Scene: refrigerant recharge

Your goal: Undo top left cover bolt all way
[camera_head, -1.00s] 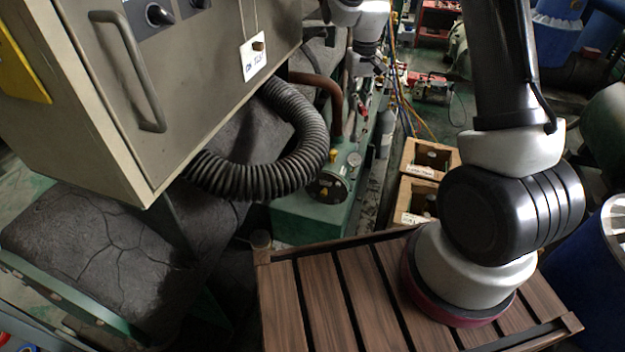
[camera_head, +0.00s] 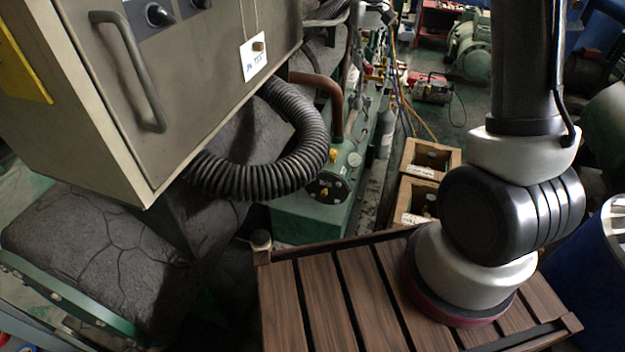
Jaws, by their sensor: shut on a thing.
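My gripper is not in view. Only the lower part of my arm shows at the right, rising out of the top of the picture. I cannot make out the top left cover bolt. A green machine (camera_head: 292,222) stands in the middle, with a round dark end plate (camera_head: 327,188) that has small fittings and a gauge on top. I cannot tell whether this plate is the cover in question.
A grey cabinet (camera_head: 205,75) with a handle fills the upper left. A thick ribbed hose (camera_head: 290,180) loops below it. Two open wooden boxes (camera_head: 408,203) stand right of the green machine. A red machine (camera_head: 430,88) sits on the floor farther back.

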